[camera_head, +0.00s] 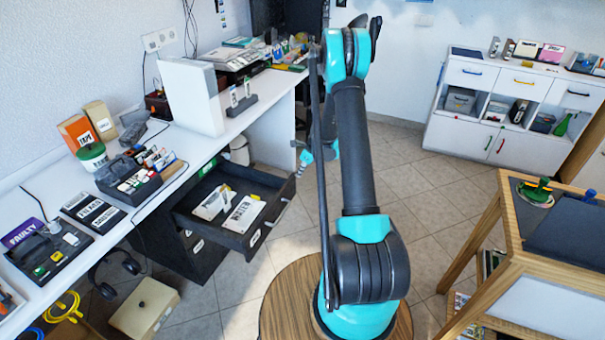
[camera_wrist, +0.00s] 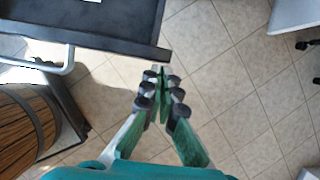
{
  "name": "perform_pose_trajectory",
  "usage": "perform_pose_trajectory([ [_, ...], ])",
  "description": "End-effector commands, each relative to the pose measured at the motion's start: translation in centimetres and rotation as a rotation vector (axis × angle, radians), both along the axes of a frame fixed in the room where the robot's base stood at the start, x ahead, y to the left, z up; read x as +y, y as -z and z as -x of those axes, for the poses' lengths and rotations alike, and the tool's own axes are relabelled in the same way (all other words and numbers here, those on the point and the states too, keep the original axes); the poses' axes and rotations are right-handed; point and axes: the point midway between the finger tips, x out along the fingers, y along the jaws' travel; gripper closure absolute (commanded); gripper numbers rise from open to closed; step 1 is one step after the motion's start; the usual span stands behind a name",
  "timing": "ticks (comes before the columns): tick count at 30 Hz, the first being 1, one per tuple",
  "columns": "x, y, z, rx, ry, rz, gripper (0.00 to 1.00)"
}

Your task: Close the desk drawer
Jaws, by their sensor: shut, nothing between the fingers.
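The desk drawer (camera_head: 233,239) is dark and stands open, pulled out from under the white desk (camera_head: 207,136). Labelled cards and a yellow item lie in it. In the wrist view, the drawer (camera_wrist: 108,20) fills the upper left, with its pale handle (camera_wrist: 50,68) at the left. My gripper (camera_wrist: 161,73) is shut and empty, pointing down close to the right end of the drawer's front. A small gap seems to show between them, but contact is hard to judge.
A dark drawer cabinet (camera_head: 205,262) stands under the desk. Headphones (camera_head: 118,270) and a beige box (camera_head: 145,306) are left of it. A wooden table (camera_head: 530,245) stands at right and a white shelf unit (camera_head: 470,135) at the back. Tiled floor is clear between.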

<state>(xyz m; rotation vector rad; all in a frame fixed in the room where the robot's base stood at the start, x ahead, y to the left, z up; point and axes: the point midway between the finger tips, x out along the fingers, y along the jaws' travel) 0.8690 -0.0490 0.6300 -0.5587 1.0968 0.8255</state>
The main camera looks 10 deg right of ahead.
Motion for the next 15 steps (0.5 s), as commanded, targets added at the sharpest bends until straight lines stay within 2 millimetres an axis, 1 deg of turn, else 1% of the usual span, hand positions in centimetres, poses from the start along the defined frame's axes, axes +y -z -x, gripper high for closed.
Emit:
perform_pose_trajectory([
  [8,0.1,0.0,-0.1,0.000,0.000,0.000,1.00],
  [11,0.5,0.0,-0.3,0.000,-0.001,0.000,1.00],
  [15,1.6,0.0,-1.1,0.000,-0.002,-0.001,1.00],
])
